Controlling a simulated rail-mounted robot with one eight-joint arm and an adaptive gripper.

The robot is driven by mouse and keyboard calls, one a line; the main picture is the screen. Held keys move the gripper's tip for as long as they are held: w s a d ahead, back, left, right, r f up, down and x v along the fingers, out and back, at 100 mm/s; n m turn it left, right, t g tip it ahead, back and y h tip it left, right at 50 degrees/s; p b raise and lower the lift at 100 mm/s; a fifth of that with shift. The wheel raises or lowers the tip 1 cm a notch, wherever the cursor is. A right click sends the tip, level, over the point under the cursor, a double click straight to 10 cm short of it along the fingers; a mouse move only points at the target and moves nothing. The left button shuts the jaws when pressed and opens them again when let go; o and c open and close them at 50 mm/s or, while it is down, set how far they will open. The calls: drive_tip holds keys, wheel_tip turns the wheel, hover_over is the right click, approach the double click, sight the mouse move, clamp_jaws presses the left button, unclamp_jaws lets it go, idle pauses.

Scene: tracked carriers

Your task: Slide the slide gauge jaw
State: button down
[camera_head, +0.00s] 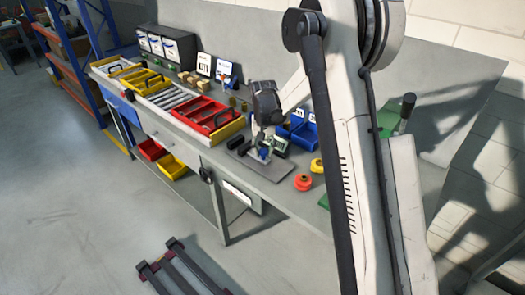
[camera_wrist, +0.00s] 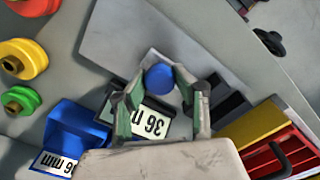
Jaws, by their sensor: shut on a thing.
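The slide gauge stands on a grey plate (camera_wrist: 115,38) on the bench. Its jaw, with a round blue knob (camera_wrist: 159,77), lies between the fingers of my gripper (camera_wrist: 160,92) in the wrist view. The green-padded fingers are closed in around it; the exact contact is partly hidden. A white label reading 36 mm (camera_wrist: 150,122) shows between the fingers, below the knob. In the head view my gripper (camera_head: 262,146) is down at the gauge, over the grey plate (camera_head: 283,167), and the blue part (camera_head: 264,153) shows only small.
A blue block (camera_wrist: 72,130) with a white label is close by, left of the fingers. Red (camera_wrist: 22,58), yellow and green (camera_wrist: 20,101) knobs stand beyond it. A yellow-edged red tray (camera_wrist: 275,140) is at the right. The head view shows blue bins (camera_head: 305,133) behind the gauge.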

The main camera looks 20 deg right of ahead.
drive_tip(key=s+d, duration=0.1)
drive_tip(key=s+b, duration=0.1)
drive_tip(key=s, duration=0.1)
drive_tip(key=s+d+b, duration=0.1)
drive_tip(key=s, duration=0.1)
drive_tip(key=shift+d, duration=0.3)
drive_tip(key=c, duration=1.3)
unclamp_jaws()
drive_tip(key=shift+s+d, duration=0.15)
drive_tip(key=shift+c, duration=0.2)
drive_tip(key=shift+r, duration=0.55)
wheel_tip(320, 180, up, 11)
drive_tip(key=shift+f, duration=0.1)
